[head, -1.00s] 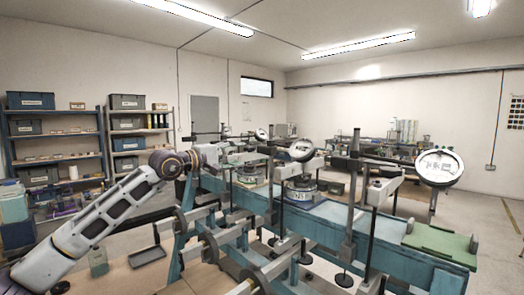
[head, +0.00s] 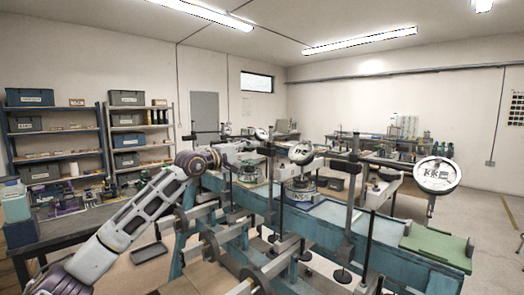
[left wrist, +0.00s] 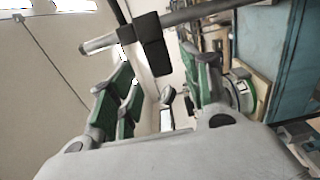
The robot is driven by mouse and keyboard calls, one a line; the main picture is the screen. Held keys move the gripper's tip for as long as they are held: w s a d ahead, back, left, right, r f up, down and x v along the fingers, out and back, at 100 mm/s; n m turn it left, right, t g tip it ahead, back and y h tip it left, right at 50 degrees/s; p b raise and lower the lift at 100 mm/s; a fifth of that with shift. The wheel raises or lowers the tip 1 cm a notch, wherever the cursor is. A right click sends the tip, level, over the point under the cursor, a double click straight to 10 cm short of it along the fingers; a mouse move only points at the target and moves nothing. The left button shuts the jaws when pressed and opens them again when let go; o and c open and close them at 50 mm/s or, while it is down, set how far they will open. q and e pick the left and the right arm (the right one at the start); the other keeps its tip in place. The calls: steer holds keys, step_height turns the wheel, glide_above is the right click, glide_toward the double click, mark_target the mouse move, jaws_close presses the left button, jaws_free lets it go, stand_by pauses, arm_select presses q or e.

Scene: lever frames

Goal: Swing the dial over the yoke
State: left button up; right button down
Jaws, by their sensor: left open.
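Three round white dials stand on posts along a long teal frame (head: 335,237): a near dial (head: 437,175) at the right, a middle dial (head: 301,153) and a far dial (head: 262,134). I cannot tell which part is the yoke. My left gripper (head: 228,152) is beside the far left end of the frame, its fingers partly lost among the parts. In the left wrist view its green-padded fingers (left wrist: 160,90) are apart, with nothing gripped. A dark block on a grey bar (left wrist: 152,45) crosses beyond the fingertips. My right gripper is not shown.
Grey levers and round weights stick out from the near side of the frame. A green plate (head: 436,245) lies on its right end. Shelves with bins (head: 55,140) stand at the left wall.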

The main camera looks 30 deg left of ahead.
mark_target(260, 151)
arm_select(q)
steer(key=shift+w+d+r, duration=0.1)
steer(key=shift+w+d, duration=0.15)
steer(key=shift+w, duration=0.45)
steer(key=shift+p+x, duration=0.75)
steer(key=shift+x, duration=1.15)
steer(key=shift+w+d, duration=0.15)
steer(key=shift+w, duration=0.2)
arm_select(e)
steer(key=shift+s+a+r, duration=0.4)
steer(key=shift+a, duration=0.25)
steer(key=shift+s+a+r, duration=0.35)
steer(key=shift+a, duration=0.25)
